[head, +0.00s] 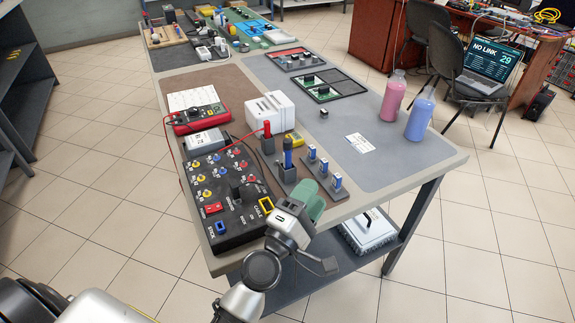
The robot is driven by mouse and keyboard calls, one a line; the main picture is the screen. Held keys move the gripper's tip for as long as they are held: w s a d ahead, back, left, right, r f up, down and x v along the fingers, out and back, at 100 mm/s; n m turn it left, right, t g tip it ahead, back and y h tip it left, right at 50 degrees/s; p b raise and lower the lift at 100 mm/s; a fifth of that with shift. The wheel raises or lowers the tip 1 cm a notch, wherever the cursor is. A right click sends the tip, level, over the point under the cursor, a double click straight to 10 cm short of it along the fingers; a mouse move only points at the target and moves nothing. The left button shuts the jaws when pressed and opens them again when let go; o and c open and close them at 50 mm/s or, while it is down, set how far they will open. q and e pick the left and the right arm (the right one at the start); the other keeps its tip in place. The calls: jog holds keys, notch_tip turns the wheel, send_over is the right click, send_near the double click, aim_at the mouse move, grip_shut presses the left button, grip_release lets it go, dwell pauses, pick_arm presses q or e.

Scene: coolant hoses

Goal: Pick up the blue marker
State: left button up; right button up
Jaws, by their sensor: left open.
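The blue marker (287,153) stands upright in a dark grey holder (288,175) near the front edge of the workbench. A red marker (267,130) stands in a similar holder just behind it and to the left. My left gripper (307,233) is at the bench's front corner, below and nearer than the blue marker and apart from it. It is open, and I see nothing held in it. A green rounded thing (312,201) is partly hidden behind it. My right gripper is not in view.
A black panel with coloured sockets (228,195) lies left of the blue marker. Small blue-and-white pieces stand in a grey rack (325,175) to its right. A white box (271,112) is behind. Pink (393,97) and blue (420,115) bottles stand at the right edge.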

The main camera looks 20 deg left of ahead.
aim_at(288, 148)
pick_arm(q)
jog(key=w+a+n+g+y, duration=0.1)
jog(key=w+a+n+y, duration=0.2)
jog(key=n, duration=0.4)
jog(key=w+a+n+g+y, duration=0.2)
jog(key=n+y, duration=0.3)
jog(key=n, duration=0.3)
jog(key=w+a+n+g+y, duration=0.1)
jog(key=w+a+n+y, duration=0.2)
jog(key=n, duration=0.4)
jog(key=shift+w+a+n+g+y, duration=0.3)
jog(key=shift+w+a+n+y, duration=0.1)
jog(key=shift+w+a, duration=0.25)
jog(key=shift+d+r+x, duration=0.1)
jog(key=shift+d+x, duration=0.05)
jog(key=shift+x, duration=1.2)
jog(key=shift+d+r+x, duration=0.1)
jog(key=shift+x, duration=1.25)
jog(key=shift+w, duration=0.1)
jog(key=shift+c, duration=0.3)
grip_shut()
